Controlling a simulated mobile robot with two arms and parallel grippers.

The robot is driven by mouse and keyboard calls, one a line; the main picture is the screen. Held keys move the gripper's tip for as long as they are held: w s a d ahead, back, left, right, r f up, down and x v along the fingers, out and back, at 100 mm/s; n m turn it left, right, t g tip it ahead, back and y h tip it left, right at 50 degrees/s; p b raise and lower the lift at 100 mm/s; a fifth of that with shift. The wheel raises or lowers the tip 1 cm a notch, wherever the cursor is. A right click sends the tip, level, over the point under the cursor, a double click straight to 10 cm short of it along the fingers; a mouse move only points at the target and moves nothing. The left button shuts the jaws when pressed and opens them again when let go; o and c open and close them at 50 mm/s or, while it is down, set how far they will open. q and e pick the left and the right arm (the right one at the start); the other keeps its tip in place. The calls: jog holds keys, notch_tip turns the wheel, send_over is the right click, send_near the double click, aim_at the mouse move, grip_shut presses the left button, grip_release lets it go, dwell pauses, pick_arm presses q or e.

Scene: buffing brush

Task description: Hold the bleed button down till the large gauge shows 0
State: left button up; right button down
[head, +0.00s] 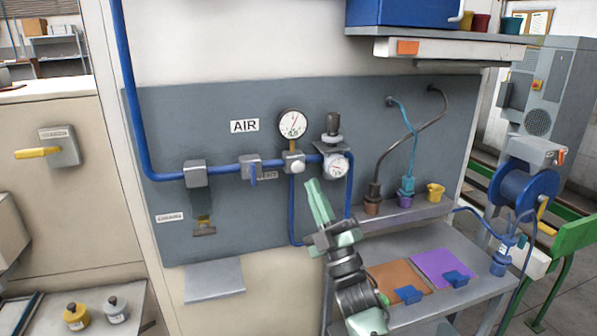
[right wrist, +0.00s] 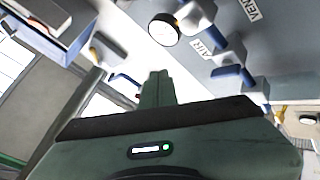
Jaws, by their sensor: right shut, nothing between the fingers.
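The large gauge (head: 293,123) is on the grey panel, its needle pointing up and slightly right, off the lower part of the dial; its numbers are too small to read. Below it is a metal block with a pale round button (head: 297,167), seemingly the bleed button. My right gripper (head: 314,184) is shut and empty, its fingertips just below and right of the button, apart from it in the picture; depth is unclear. In the right wrist view the shut fingers (right wrist: 157,90) point toward the panel fittings, with a round dial (right wrist: 164,30) above them. My left gripper is not in view.
A smaller gauge (head: 335,166) under a dark-topped regulator (head: 333,136) sits right of the button. Blue pipe (head: 227,172) runs along the panel, with a blue-handled valve (head: 251,167). A bench (head: 450,233) with coloured mats stands at right. A shelf (head: 440,47) overhangs above.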

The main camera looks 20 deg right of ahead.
aim_at(297, 166)
jog(key=w+b, duration=0.3)
jog(key=w, duration=0.3)
jog(key=shift+w+b, duration=0.35)
jog(key=shift+a, duration=0.1)
dwell(1.6)
jog(key=shift+w+b, duration=0.4)
jog(key=shift+b, duration=0.05)
